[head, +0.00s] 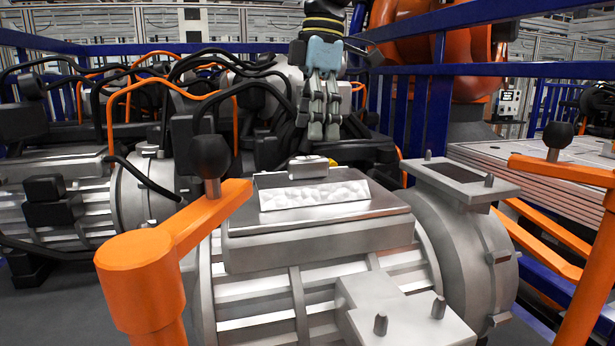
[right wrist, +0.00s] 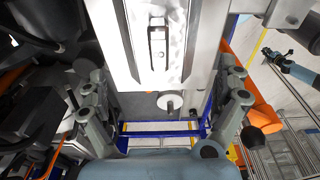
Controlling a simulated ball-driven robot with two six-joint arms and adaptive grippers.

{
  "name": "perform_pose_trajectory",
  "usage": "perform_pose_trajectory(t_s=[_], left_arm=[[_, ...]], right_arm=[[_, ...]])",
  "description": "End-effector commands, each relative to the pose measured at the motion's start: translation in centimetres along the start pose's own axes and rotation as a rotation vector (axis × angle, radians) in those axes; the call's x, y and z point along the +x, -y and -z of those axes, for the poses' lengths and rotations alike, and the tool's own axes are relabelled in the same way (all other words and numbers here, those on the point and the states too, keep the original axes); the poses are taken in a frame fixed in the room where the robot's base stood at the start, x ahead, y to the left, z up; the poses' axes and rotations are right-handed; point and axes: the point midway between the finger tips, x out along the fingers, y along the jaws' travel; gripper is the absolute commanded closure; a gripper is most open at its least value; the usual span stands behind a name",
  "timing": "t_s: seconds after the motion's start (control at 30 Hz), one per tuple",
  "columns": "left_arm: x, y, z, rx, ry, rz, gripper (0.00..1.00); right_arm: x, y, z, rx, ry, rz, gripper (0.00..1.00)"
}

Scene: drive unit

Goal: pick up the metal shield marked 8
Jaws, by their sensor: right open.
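A bright metal shield (head: 314,194) with a rough, shiny face lies on the flat top of the grey drive unit in the head view. A small raised block (head: 308,166) stands at its far edge. I cannot read an 8 on it. My right gripper (head: 323,130) hangs just behind and above it, fingers pointing down, open and empty. In the right wrist view, the shield (right wrist: 178,45) shows at top centre, with a slotted block (right wrist: 157,45) on it. The gripper's fingers (right wrist: 162,92) stand wide apart on either side. My left gripper is not in view.
An orange post with a black ball knob (head: 211,156) stands front left, another knobbed orange post (head: 558,136) at right. Black and orange cables (head: 180,75) crowd the back left. Blue rails (head: 490,70) cross behind. A flat stacked plate (head: 550,160) lies right.

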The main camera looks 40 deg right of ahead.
Motion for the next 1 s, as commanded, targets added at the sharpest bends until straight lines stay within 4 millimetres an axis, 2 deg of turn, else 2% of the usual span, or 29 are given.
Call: perform_pose_trajectory(t_s=[0.1,0.27,0.43,0.53,0.63,0.83,1.0], left_arm=[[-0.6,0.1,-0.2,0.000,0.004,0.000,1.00],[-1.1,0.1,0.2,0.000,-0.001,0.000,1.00],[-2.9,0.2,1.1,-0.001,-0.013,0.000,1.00],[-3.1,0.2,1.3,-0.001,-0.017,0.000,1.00],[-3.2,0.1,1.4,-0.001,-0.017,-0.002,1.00],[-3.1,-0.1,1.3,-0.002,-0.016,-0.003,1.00],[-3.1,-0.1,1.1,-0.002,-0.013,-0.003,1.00]], right_arm=[[1.5,0.0,0.0,0.000,0.002,0.002,0.00],[2.7,0.0,-0.1,0.000,0.002,0.001,0.00],[5.1,-0.1,-0.4,0.002,0.003,0.004,0.00],[6.6,-0.1,-0.3,0.001,0.002,0.002,0.00],[7.4,-0.1,-0.3,0.000,0.000,0.000,0.00],[7.5,-0.2,-0.3,0.000,-0.001,-0.001,0.00],[7.5,-0.2,-0.3,0.000,-0.001,-0.001,0.21]])
